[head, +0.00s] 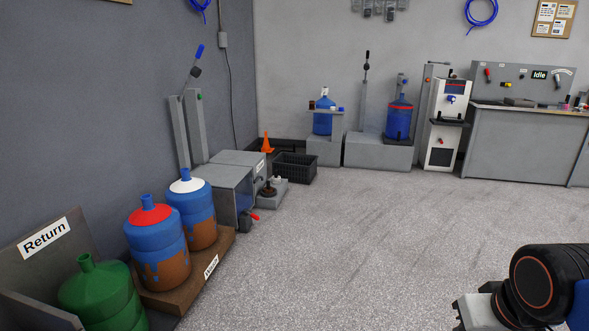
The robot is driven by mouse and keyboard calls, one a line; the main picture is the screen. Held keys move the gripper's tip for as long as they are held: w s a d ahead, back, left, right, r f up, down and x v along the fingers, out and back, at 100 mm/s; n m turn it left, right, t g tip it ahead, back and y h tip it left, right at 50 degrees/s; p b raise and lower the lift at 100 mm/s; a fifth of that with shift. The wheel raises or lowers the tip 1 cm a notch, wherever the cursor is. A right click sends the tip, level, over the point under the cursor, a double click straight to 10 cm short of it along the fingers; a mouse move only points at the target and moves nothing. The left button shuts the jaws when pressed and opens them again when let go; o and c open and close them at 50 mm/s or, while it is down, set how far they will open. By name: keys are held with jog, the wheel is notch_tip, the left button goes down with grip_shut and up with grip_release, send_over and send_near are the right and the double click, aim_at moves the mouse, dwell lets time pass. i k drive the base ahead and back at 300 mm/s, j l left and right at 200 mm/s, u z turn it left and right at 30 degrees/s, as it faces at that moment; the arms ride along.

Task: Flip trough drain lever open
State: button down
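A small lever with a red tip (254,216) sticks out low at the front right corner of a grey metal trough (222,187) by the left wall. I take it for the drain lever. It is small here, and I cannot tell whether it is open or shut. Part of my own arm shows at the lower right, far from the trough. My gripper is not in view.
Blue jugs with a red top (150,213) and a white top (186,187) stand on a brown platform (222,247) left of the trough. A green jug (86,264), black crate (295,167) and orange cone (266,143) are nearby. The middle floor (370,235) is clear.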

aim_at(245, 212)
jog(key=i+u, duration=0.25)
jog(key=i, duration=0.3)
jog(key=i+u, duration=0.3)
jog(key=i, duration=0.3)
jog(key=i+l+u, duration=0.25)
jog(key=i, duration=0.3)
jog(key=i+l+u, duration=0.3)
jog(key=i, duration=0.15)
jog(key=i+l+u, duration=0.2)
jog(key=i+u, duration=0.15)
jog(key=i, duration=0.05)
